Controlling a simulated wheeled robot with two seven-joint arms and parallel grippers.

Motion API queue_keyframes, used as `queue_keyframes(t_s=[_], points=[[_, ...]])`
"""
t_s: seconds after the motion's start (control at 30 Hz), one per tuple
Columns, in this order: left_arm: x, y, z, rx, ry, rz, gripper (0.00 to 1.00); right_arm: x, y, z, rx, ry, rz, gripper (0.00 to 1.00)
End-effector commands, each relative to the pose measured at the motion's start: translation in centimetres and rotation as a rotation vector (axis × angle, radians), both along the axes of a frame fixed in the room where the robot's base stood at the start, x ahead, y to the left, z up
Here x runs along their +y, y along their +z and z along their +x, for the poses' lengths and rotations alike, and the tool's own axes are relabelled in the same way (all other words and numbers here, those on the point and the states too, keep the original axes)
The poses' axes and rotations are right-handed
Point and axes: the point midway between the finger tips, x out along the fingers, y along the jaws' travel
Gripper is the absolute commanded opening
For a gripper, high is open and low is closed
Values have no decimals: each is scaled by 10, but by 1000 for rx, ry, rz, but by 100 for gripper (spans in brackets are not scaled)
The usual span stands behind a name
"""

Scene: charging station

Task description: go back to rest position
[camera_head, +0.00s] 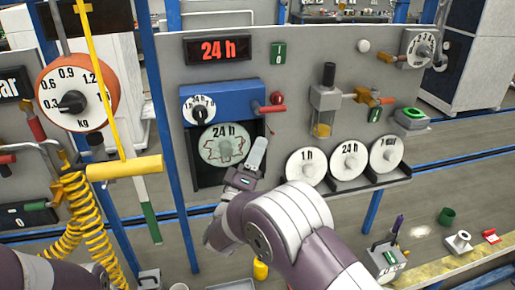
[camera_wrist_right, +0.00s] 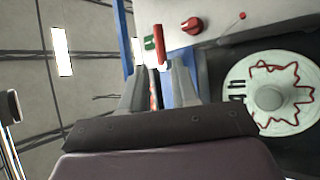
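My right gripper (camera_head: 257,153) is in front of the panel, beside the recorder disc marked 24 h (camera_head: 225,146) and below the red-handled lever (camera_head: 270,109) of the blue box (camera_head: 232,96). In the right wrist view, the two fingers of my right gripper (camera_wrist_right: 160,82) stand apart with a gap between them, and I see nothing held. A red handle (camera_wrist_right: 161,52) shows beyond the fingertips. The disc (camera_wrist_right: 268,93) is at the right of that view. Only part of my left arm shows at the lower left of the head view; its gripper is out of frame.
Three white discs (camera_head: 349,160) stand in a rack right of my right gripper. A yellow bar and coiled hose (camera_head: 87,228) hang at the left near a dial gauge (camera_head: 74,101).

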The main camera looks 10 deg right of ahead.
Motion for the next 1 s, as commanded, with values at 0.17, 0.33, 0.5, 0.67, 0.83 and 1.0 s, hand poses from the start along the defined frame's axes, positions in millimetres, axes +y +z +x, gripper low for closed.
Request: queue_keyframes(t_s=[0.17,0.33,0.5,0.67,0.83,1.0], points=[[0,0,0,0,0,0,43,18,-41,26,66,251,270,29],[0,0,0,0,0,0,43,74,-165,6,600,585,976,29],[0,0,0,0,0,0,43,42,-227,-139,1111,184,1518,29],[0,0,0,0,0,0,43,-12,-221,-244,1266,-211,1618,29],[0,0,0,0,0,0,43,-47,-198,-259,1181,-249,1645,29],[0,0,0,0,0,0,43,-49,-198,-259,1172,-256,1653,29]])
